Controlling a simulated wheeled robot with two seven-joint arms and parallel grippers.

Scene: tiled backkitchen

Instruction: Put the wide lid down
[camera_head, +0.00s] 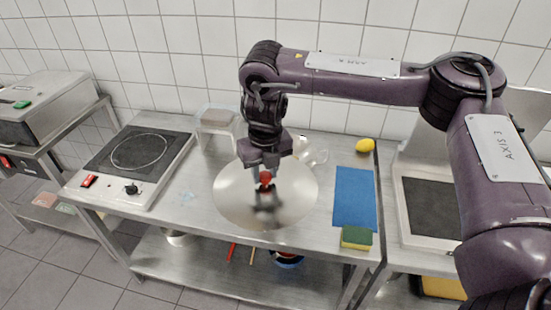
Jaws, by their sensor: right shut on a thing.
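The wide lid (235,203) is a large round shiny metal disc with a red knob (266,177) at its centre. It is over the middle of the steel table (190,232); I cannot tell whether it touches the table top. My right gripper (266,172) points down over the lid's centre and is shut on the red knob. The gripper hides part of the lid's far side. My left gripper is not in view.
A hotplate (139,150) stands left on the table. A clear container (218,125) and a glass item (313,153) are behind the lid. A blue cloth (354,195), a sponge (356,237) and a yellow lemon-like item (365,145) lie to the right.

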